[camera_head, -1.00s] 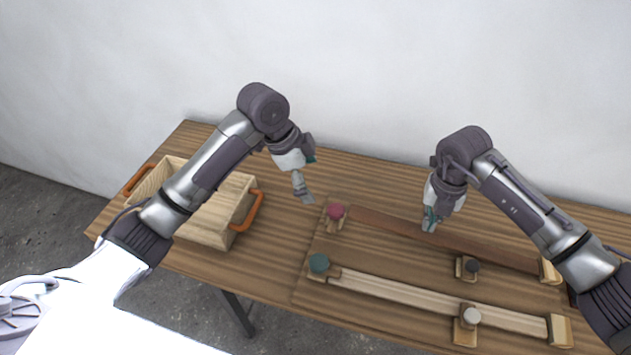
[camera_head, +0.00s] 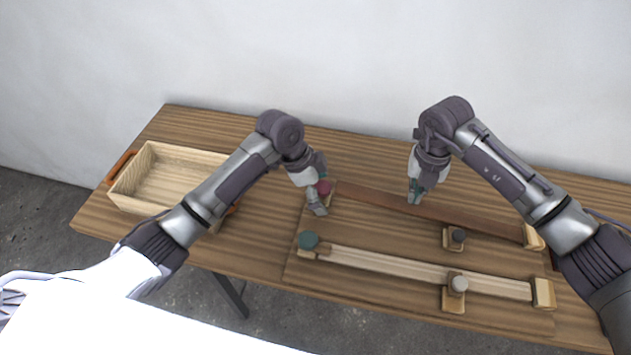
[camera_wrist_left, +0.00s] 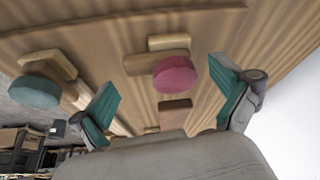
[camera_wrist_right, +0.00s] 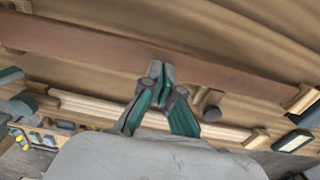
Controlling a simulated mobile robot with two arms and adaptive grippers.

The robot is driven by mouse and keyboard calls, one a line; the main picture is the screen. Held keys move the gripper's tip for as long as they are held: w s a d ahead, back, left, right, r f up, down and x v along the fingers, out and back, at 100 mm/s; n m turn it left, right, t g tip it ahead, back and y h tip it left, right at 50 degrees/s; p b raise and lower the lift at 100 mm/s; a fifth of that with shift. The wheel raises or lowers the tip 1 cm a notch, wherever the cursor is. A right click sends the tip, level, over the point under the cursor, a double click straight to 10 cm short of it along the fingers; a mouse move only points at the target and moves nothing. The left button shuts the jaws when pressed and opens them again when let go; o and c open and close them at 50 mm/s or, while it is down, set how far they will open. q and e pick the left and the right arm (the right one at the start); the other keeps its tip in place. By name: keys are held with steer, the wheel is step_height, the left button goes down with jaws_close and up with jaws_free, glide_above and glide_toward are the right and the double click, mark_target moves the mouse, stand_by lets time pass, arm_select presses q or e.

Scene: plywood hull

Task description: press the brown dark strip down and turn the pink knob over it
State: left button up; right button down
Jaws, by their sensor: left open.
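The brown dark strip (camera_head: 465,217) lies across the back of the board and runs from the pink knob to a wooden end block. The pink knob (camera_head: 323,187) sits at its left end, partly hidden by my left gripper (camera_head: 317,207). In the left wrist view the pink knob (camera_wrist_left: 173,76) shows between the spread, open fingers, which do not appear to touch it. Contact is hard to tell.
A green knob (camera_head: 308,240) stands at the left end of a pale ribbed strip (camera_head: 400,264) nearer the front. Dark (camera_head: 458,236) and grey (camera_head: 458,285) knobs sit on blocks to the right. A wooden tray (camera_head: 130,203) with orange handles stands left, partly behind my left arm.

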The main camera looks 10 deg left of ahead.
arm_select(q)
steer(key=shift+f, duration=0.2)
steer(key=c, duration=1.1)
arm_select(e)
steer(key=shift+f, duration=0.1)
steer(key=shift+f, duration=0.65)
steer(key=shift+f, duration=0.2)
